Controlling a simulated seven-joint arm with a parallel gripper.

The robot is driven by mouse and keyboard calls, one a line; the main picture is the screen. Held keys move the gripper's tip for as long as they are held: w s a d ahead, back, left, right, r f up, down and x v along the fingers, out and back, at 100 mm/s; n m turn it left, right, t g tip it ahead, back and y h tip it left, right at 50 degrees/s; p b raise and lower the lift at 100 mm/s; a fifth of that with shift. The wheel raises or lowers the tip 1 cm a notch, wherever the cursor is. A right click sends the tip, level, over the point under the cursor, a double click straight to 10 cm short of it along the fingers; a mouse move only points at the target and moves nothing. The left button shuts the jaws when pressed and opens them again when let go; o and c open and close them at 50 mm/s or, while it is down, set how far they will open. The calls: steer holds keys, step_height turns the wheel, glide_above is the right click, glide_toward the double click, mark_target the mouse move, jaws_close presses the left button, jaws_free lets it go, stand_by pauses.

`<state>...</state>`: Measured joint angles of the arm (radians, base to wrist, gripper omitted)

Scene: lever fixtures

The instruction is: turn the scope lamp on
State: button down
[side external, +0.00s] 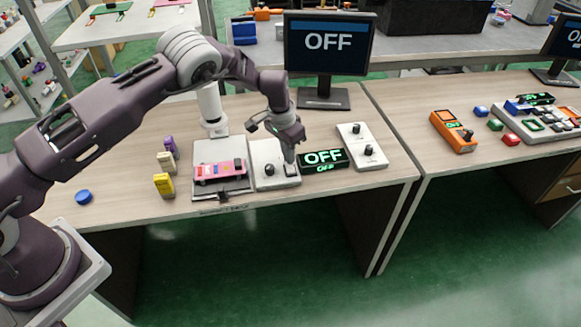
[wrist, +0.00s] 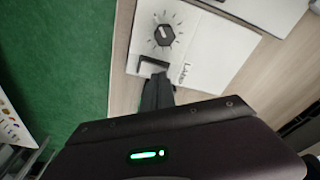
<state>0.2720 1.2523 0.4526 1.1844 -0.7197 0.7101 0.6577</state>
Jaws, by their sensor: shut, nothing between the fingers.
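A white control panel (side external: 265,160) has a black round knob (side external: 270,169) and a dark switch (side external: 291,169) at its front. A small display (side external: 323,159) and the monitor (side external: 328,42) both read OFF.
Another white panel with two knobs (side external: 362,146) is to the right. Yellow and purple blocks (side external: 164,185) stand at left. The bench's front edge is close to the panel.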

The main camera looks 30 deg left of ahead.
steer(key=shift+f, duration=0.4)
steer(key=shift+r, duration=3.5)
